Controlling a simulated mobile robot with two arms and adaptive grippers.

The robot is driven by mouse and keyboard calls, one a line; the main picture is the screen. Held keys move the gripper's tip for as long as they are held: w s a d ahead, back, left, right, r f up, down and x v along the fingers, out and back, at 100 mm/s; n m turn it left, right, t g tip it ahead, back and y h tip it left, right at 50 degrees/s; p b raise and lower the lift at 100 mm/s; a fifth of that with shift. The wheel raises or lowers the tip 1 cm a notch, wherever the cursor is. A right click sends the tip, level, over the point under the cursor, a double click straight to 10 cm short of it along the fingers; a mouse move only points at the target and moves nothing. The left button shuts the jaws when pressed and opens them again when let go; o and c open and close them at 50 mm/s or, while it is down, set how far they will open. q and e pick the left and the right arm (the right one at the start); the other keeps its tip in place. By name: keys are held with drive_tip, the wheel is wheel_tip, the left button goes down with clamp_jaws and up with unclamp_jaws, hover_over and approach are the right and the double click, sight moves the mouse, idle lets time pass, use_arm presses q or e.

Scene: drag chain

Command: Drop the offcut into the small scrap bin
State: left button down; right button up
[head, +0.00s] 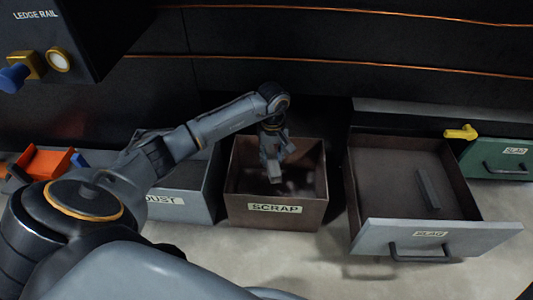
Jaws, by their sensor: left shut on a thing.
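My left gripper (275,152) reaches in from the left and points down over the mouth of the scrap bin (276,211), a brown open box labelled SCRAP. The gripper is shut on a small grey piece, which I take to be the offcut (272,174); it hangs below the fingers, inside the outline of the bin's opening. The fingers and the dark bin behind hide part of it, and its exact height over the bin floor is hard to tell. My right gripper is not in view.
Left of the scrap bin stands a grey bin labelled DUST (185,208), partly behind my arm. To the right is an open drawer labelled SLAG (380,232) with a grey bar (428,188) in it. A yellow item (460,132) sits near a green drawer (495,160).

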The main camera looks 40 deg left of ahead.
use_arm(q)
drive_tip(key=c, duration=0.9)
unclamp_jaws()
wheel_tip(320, 180, up, 12)
